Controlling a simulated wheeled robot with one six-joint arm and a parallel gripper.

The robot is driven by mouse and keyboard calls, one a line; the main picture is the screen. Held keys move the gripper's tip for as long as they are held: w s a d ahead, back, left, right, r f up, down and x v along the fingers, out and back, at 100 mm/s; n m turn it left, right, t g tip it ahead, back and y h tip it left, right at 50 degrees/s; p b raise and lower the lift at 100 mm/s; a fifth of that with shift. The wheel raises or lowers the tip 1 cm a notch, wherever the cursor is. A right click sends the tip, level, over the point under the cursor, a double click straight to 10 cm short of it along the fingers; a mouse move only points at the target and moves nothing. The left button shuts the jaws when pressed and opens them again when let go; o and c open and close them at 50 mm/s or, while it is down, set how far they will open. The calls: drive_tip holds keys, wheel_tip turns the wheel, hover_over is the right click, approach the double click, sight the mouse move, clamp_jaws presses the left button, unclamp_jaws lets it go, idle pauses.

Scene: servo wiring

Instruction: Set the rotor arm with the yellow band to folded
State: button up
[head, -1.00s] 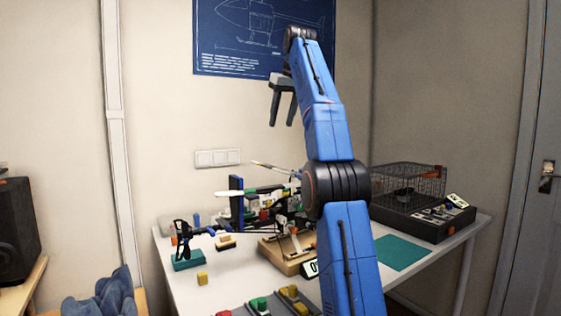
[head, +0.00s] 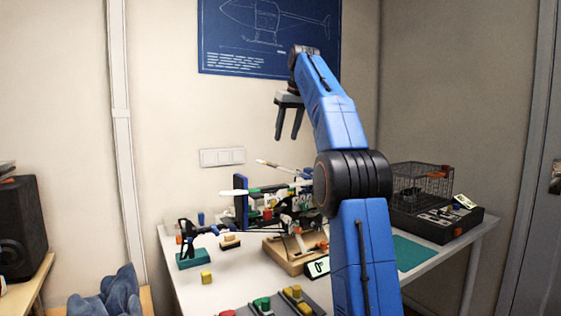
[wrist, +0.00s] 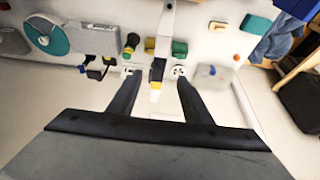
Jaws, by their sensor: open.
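In the wrist view a pale rotor arm with a yellow band (wrist: 155,86) shows between my finger lines, its pale tip toward the camera. In the head view a pale arm (head: 272,164) juts up and left from the helicopter model; its band colour is too small to be sure of. My gripper (head: 288,138) is open and empty, fingers down, above the model; the fingers also show in the wrist view (wrist: 158,76). My arm hides part of the model.
A wire cage (head: 422,186) stands at the back right near a teal mat (head: 410,253). A wooden stand (head: 285,257), a black clamp stand on a teal base (head: 192,260) and a yellow block (head: 206,278) sit on the white table. Free tabletop lies at front left.

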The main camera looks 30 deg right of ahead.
sight(279, 166)
drive_tip(key=x, duration=1.1)
drive_tip(key=shift+w+f, duration=0.2)
drive_tip(key=shift+f, duration=0.05)
drive_tip(key=shift+c, duration=0.6)
clamp_jaws()
